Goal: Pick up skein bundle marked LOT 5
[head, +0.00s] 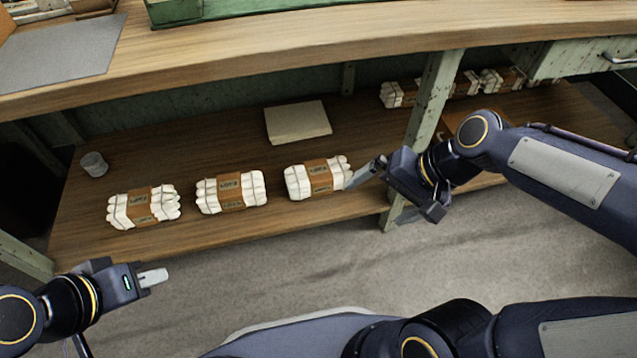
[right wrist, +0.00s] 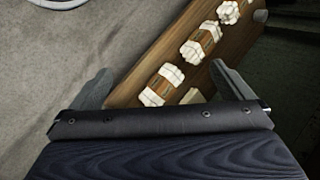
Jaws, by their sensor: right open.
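Three white skein bundles with brown paper bands lie in a row on the low wooden shelf: a left one (head: 118,212), a middle one (head: 205,195) and a right one (head: 296,182). Their bands carry LOT marks, but I cannot read the numbers surely. My right gripper (head: 382,194) is open and empty, just right of the right bundle, one finger overlapping its end in the picture. In the right wrist view, the nearest bundle (right wrist: 152,96) appears between the open fingers (right wrist: 165,84), beyond them. My left gripper (head: 152,277) is in front of the shelf, its opening unclear.
The bench top (head: 230,60) overhangs the shelf.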

